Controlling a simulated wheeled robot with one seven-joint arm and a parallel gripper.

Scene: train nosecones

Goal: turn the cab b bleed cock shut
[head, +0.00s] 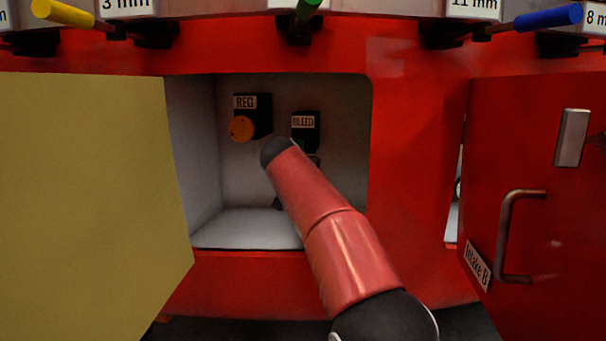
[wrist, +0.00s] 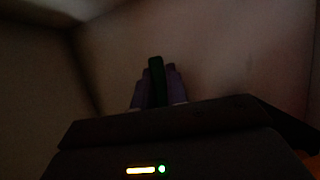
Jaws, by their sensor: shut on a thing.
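The bleed cock's dark body (head: 308,134), with a label reading BLEED, is on the back wall of the open recess. My arm covers the space below it, so the handle is hidden in the head view. In the dim wrist view a dark green handle (wrist: 155,64) stands upright between the two purplish fingers of my gripper (wrist: 158,75), which are shut on it. The picture is too dark to tell how far the cock is turned.
An orange knob (head: 241,128) under a REG label sits left of the cock. The recess floor (head: 245,230) is bare at left. An open yellow panel (head: 80,190) flanks the left, a red Intake B door (head: 540,150) the right. Coloured handles (head: 548,17) line the top.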

